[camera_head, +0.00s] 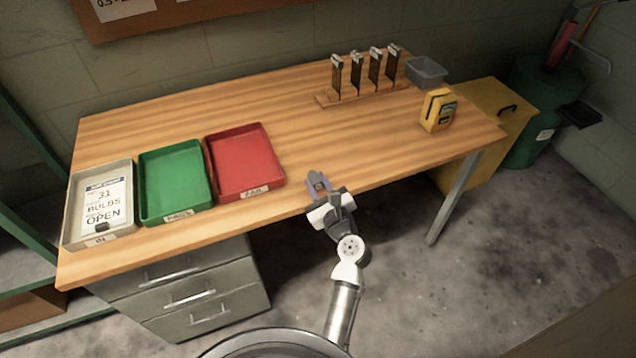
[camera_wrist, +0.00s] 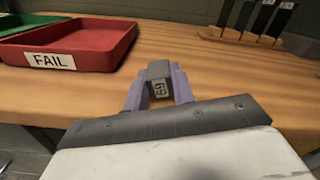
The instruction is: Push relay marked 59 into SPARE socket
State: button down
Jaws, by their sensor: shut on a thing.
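My gripper (camera_head: 317,180) is over the front edge of the bench, to the right of the red tray. In the wrist view its purple fingers (camera_wrist: 158,92) are shut on a small dark grey relay (camera_wrist: 159,70). The relay is held clear of the sockets. Several dark upright pieces stand in a wooden rack (camera_head: 323,100) at the back of the bench, with small pale labels on top. These labels are too small to read, so I cannot tell which, if any, is the SPARE socket.
Left on the bench are a grey IN tray (camera_head: 130,227) with a sheet and a small dark block, a green PASS tray (camera_head: 172,168) and a red FAIL tray (camera_head: 240,155). A yellow device (camera_head: 437,112) and a grey bin (camera_head: 427,70) stand right. The middle is clear.

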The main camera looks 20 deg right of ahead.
jog(key=shift+f, duration=0.1)
jog(key=c, duration=1.1)
grip_release()
jog(key=shift+s+f, duration=0.1)
